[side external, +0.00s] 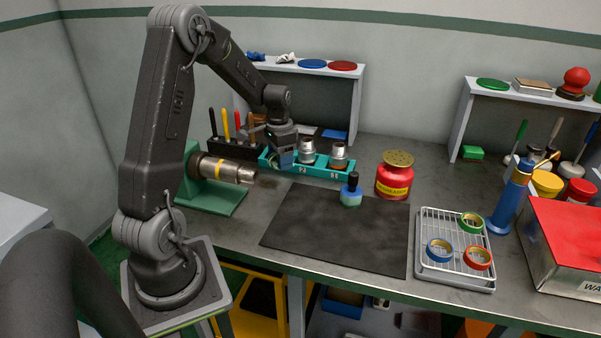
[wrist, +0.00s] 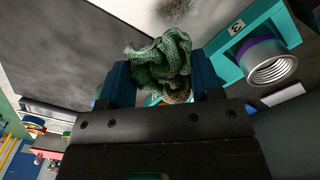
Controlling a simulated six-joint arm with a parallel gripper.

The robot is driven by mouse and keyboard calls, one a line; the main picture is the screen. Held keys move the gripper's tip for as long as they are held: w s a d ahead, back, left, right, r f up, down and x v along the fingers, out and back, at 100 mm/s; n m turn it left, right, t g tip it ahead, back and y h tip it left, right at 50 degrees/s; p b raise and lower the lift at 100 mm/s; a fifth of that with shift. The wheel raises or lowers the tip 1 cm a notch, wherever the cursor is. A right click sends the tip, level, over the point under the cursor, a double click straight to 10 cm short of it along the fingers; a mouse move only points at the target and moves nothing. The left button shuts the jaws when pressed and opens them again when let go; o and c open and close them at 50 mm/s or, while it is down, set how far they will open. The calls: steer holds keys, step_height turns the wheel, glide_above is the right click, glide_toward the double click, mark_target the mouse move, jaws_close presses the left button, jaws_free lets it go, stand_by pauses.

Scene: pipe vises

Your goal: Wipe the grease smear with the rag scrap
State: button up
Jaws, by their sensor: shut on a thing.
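The green, crumpled rag scrap (wrist: 163,62) is between the two blue fingers of my gripper (wrist: 162,82) in the wrist view. The fingers are shut on it. In the side view my gripper (side external: 282,160) points down at the left end of the teal holder, and the rag cannot be made out there. A faint brownish patch, likely the grease smear (wrist: 205,12), shows on the grey bench at the top of the wrist view, beyond the rag. In the side view a dim brown patch (side external: 268,182) lies just right of the pipe's end.
The teal holder (side external: 325,170) with metal fittings stands close beside my gripper. A green vise (side external: 215,200) holds a pipe (side external: 228,170) at left. A dark mat (side external: 335,235), green-blue bottle (side external: 351,192), red can (side external: 394,180) and wire tray (side external: 455,270) lie right.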

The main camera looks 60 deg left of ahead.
mark_target(281, 186)
steer(key=shift+s+a+f, duration=0.1)
steer(key=shift+s+a, duration=0.05)
steer(key=shift+a, duration=0.15)
steer(key=shift+f, duration=3.25)
steer(key=shift+s+a+f, duration=0.55)
steer(key=shift+s+f, duration=0.05)
steer(key=shift+f, duration=0.05)
steer(key=shift+c, duration=0.6)
steer(key=shift+s+a, duration=1.95)
steer(key=shift+w+d, duration=2.25)
steer(key=shift+w+d+r, duration=0.15)
steer(key=shift+w+d, duration=0.2)
steer(key=shift+c, duration=0.2)
steer(key=shift+w+r, duration=0.1)
steer(key=shift+r, duration=3.85)
